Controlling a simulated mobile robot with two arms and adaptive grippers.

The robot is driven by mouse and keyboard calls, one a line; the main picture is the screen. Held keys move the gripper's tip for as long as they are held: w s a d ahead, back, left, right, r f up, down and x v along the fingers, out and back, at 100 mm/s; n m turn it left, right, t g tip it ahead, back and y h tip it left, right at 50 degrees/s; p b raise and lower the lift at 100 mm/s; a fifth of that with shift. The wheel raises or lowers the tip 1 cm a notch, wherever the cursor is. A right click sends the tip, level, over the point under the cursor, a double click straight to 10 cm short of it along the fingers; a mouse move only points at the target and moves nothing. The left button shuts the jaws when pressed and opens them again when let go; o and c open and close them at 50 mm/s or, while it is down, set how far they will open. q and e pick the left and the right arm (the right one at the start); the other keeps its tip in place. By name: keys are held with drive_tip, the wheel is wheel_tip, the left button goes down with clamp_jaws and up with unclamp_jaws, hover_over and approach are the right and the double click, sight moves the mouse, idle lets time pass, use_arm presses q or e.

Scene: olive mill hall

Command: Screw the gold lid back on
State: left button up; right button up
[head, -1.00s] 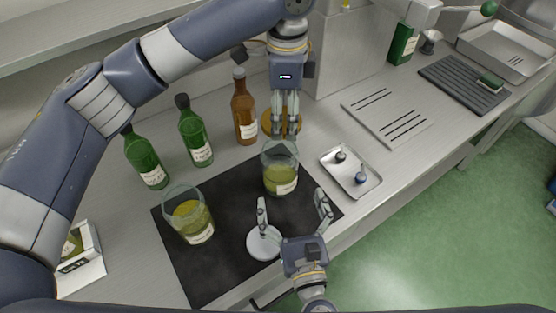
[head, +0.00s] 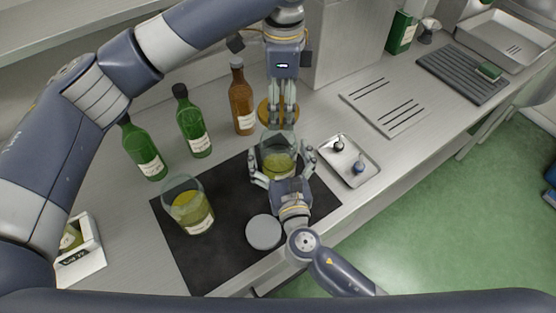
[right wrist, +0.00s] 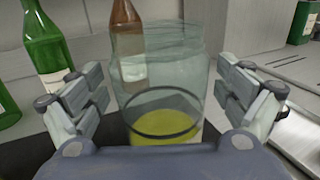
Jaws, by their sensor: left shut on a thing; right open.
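The gold lid (head: 265,112) is held by my left gripper (head: 281,122), shut on it, above and behind the right-hand jar. That glass jar (head: 279,146) holds yellow-green liquid and stands open on the dark mat. My right gripper (head: 280,168) is open, with its fingers on either side of this jar. In the right wrist view the jar (right wrist: 165,75) stands between the two spread fingers, with gaps at both sides. A second open jar (head: 188,207) with similar liquid stands at the mat's left. A white-grey lid (head: 264,232) lies flat near the mat's front edge.
Two green bottles (head: 145,152) (head: 193,125) and a brown bottle (head: 242,100) stand behind the mat (head: 225,255). A small metal tray (head: 362,178) with two little items lies right of the jar. The counter's front edge is close by.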

use_arm(q)
drive_tip(key=shift+s+r, duration=0.1)
use_arm(e)
drive_tip(key=shift+w, duration=0.4)
drive_tip(key=c, duration=1.6)
use_arm(q)
drive_tip(key=shift+f, duration=2.5)
drive_tip(key=shift+f, duration=0.15)
drive_tip(key=shift+f, duration=0.7)
drive_tip(key=shift+f, duration=0.65)
